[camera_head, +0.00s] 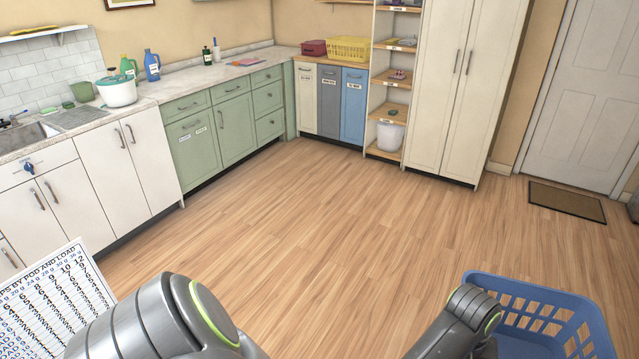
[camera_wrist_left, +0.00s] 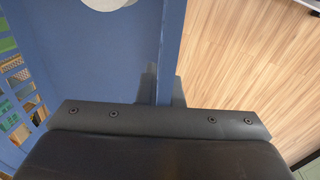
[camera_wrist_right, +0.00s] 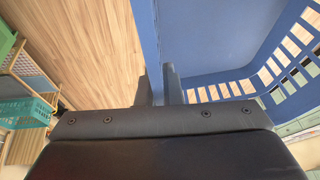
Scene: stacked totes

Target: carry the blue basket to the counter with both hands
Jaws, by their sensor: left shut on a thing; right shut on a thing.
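The blue basket (camera_head: 545,310) is at the lower right of the head view, with slotted walls and its near part cut off by the frame. In the left wrist view my left gripper (camera_wrist_left: 163,88) is shut on the basket's wall (camera_wrist_left: 173,45). In the right wrist view my right gripper (camera_wrist_right: 158,85) is shut on a wall of the basket (camera_wrist_right: 147,40). Both gripper tips are out of sight in the head view. A round whitish thing (camera_wrist_left: 108,3) shows at the top of the left wrist view. The counter (camera_head: 165,88) runs along the left and back walls.
The wooden floor (camera_head: 300,215) between me and the cabinets is clear. A pot (camera_head: 117,91), bottles (camera_head: 152,65) and a sink (camera_head: 25,132) take up parts of the counter. A printed chart (camera_head: 50,300) stands at the lower left. A doormat (camera_head: 567,201) lies by the door. A teal basket (camera_wrist_right: 22,113) stands on a shelf.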

